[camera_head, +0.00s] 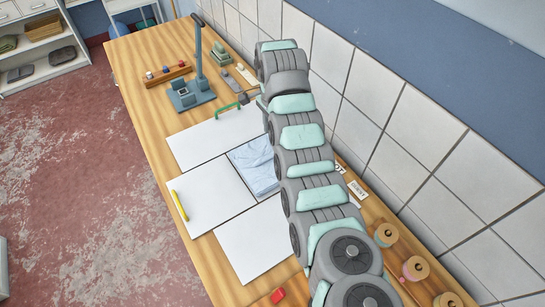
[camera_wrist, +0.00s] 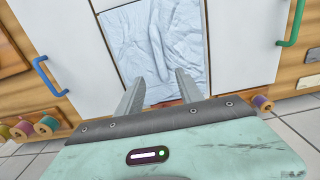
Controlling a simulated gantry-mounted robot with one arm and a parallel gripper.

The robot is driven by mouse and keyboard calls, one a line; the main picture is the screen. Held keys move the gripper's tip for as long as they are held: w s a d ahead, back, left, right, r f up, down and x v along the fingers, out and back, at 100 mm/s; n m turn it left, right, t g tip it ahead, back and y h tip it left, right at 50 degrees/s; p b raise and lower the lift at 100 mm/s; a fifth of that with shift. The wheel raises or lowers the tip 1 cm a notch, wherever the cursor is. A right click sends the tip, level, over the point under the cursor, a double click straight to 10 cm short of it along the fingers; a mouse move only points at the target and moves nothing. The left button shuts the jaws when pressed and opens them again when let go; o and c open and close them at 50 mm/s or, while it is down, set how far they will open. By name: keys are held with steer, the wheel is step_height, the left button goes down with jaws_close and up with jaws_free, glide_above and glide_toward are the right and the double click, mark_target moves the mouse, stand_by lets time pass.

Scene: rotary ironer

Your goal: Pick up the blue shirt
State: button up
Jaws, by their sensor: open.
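The blue shirt (camera_head: 257,165) is a pale blue, wrinkled cloth. It lies spread in a rectangular area between white panels on the wooden bench. In the wrist view the shirt (camera_wrist: 150,45) fills the top middle, with folds running along it. My gripper (camera_wrist: 160,79) shows there as two grey fingers, set apart with nothing between them. The fingers reach over the near end of the shirt; I cannot tell how high above it they are. In the head view my segmented grey and mint arm covers the right side of the shirt area, and I cannot make out the fingers.
White panels (camera_head: 206,197) surround the shirt, with a yellow handle (camera_head: 180,205), a green handle (camera_head: 228,110) and a blue handle (camera_wrist: 48,76). A grey stand (camera_head: 198,70) is at the back. Spools (camera_head: 415,268) line the right edge, near the tiled wall (camera_head: 400,130).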

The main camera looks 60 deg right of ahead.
mark_target(272, 154)
step_height(272, 154, down, 4)
steer(key=shift+a, duration=0.1)
steer(key=shift+w+f+p, duration=0.15)
steer(key=shift+f+p, duration=1)
steer(key=shift+f, duration=1.95)
steer(key=shift+c, duration=0.4)
jaws_close()
